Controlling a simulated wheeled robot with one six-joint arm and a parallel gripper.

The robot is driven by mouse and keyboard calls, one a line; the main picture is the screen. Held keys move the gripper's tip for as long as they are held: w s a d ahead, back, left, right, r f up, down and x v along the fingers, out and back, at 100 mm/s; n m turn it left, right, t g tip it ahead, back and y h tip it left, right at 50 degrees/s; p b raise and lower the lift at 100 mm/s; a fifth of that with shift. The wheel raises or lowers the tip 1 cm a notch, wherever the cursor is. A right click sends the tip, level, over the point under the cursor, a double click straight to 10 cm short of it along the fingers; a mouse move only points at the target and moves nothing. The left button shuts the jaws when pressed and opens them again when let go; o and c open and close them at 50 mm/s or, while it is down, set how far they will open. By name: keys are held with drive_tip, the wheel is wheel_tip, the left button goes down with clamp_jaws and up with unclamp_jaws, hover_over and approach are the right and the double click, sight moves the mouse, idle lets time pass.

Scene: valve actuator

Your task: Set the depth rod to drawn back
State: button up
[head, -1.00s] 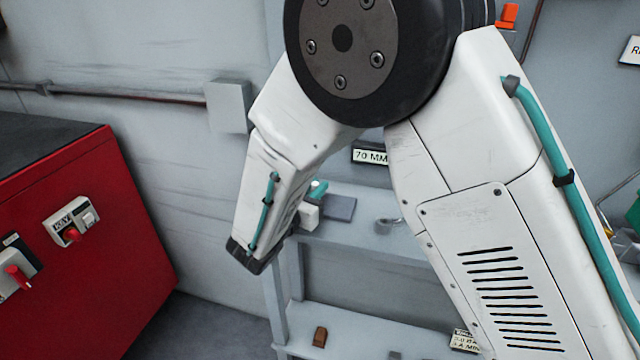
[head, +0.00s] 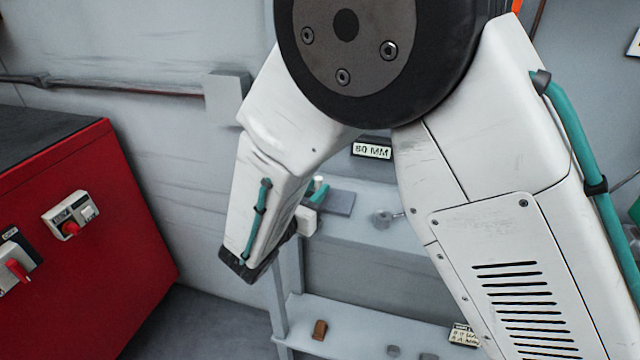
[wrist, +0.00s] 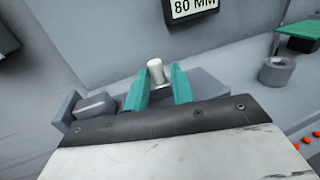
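A small white upright cylinder, which may be the depth rod's end (wrist: 156,71), stands between the teal fingers of my gripper (wrist: 160,82) in the wrist view. It is close to the left finger, with a narrow gap showing toward the right one. The fingers stand apart; whether they press on it I cannot tell. A dark sign reading 80 MM (wrist: 193,6) is on the wall just beyond; it also shows in the head view (head: 372,150). In the head view my gripper (head: 318,190) is mostly hidden behind my arm, above a grey bench.
A grey cup-like part (wrist: 278,72) and a green-topped part (wrist: 298,28) are to the right in the wrist view. A grey rounded part (wrist: 95,106) is at left. A red cabinet (head: 110,230) with switches stands left. A lower shelf (head: 370,330) holds small objects.

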drive_tip(key=v, duration=0.4)
drive_tip(key=shift+s+a, duration=0.2)
drive_tip(key=shift+s, duration=0.15)
drive_tip(key=d+r+m, duration=0.1)
drive_tip(key=d+r+m+g+h, duration=0.1)
drive_tip(key=d, duration=0.1)
drive_tip(key=d+r+m+g+h, duration=0.1)
drive_tip(key=d, duration=0.1)
drive_tip(key=shift+w+d, duration=0.25)
drive_tip(key=shift+w, duration=0.1)
drive_tip(key=s+d+r+m+g, duration=0.3)
drive_tip(key=d+m+g, duration=0.1)
drive_tip(key=d, duration=0.3)
drive_tip(key=s+d+r+m+g, duration=0.2)
drive_tip(key=d+m+g, duration=0.1)
drive_tip(key=d+m, duration=0.3)
drive_tip(key=s+d+r+m+g, duration=0.3)
drive_tip(key=d+g, duration=0.1)
drive_tip(key=d, duration=0.5)
drive_tip(key=s+d+r+m+y, duration=0.1)
drive_tip(key=s+d+m+y, duration=0.1)
drive_tip(key=s+m+y, duration=0.3)
drive_tip(key=s+d+r+m+g+y, duration=0.1)
drive_tip(key=s+d+m+y, duration=0.1)
drive_tip(key=s+m+y, duration=0.4)
drive_tip(key=s+m, duration=0.3)
drive_tip(key=s, duration=0.4)
